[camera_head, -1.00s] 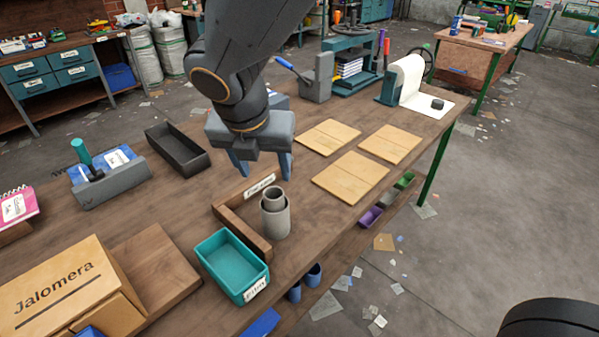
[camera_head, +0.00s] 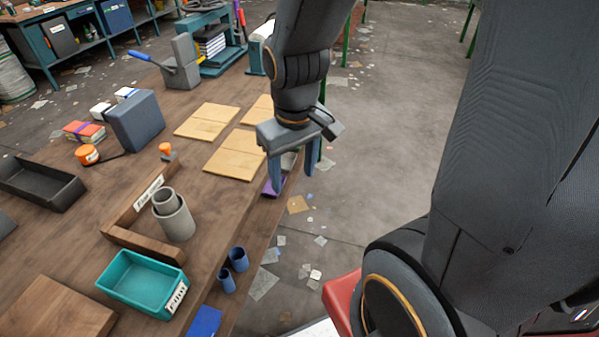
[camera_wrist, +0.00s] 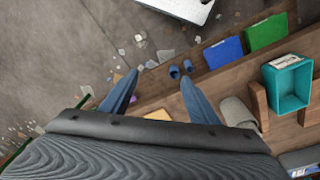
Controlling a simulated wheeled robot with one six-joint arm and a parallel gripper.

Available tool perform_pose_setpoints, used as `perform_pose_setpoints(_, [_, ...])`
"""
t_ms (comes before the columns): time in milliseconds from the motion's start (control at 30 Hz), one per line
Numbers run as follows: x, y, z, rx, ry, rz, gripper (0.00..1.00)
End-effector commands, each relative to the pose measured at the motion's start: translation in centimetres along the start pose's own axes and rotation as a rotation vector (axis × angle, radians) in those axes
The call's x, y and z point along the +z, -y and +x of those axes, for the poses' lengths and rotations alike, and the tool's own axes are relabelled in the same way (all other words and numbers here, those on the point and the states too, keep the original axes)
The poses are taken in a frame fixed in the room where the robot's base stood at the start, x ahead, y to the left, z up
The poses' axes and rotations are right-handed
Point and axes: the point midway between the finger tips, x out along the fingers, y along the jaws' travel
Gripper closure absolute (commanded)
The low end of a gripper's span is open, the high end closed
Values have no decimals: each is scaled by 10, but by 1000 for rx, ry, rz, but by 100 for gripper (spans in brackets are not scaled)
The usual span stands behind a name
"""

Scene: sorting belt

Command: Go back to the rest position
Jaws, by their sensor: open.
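My gripper (camera_head: 293,172) hangs beyond the front edge of the wooden bench, pointing down. Its two blue-grey fingers are apart with nothing between them. The wrist view also shows the spread fingers of my gripper (camera_wrist: 152,92), with the floor and the bench edge beyond them. No object is in contact with the fingertips as far as I can see.
The bench (camera_head: 90,225) carries a teal bin (camera_head: 140,284), grey cylinders (camera_head: 176,222), a wooden corner stop (camera_head: 130,205), a dark tray (camera_head: 38,185) and tan boards (camera_head: 236,156). Blue cups (camera_head: 238,259) sit on a lower shelf. Litter-strewn floor (camera_head: 400,130) lies open to the right.

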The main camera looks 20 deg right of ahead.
Motion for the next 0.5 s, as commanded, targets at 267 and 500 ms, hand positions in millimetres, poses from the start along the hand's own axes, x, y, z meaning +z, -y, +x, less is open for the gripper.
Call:
perform_pose_setpoints(267, [10,-11,3,-10,5,197,45])
perform_pose_setpoints(500, [10,-11,3,-10,4,192,45])
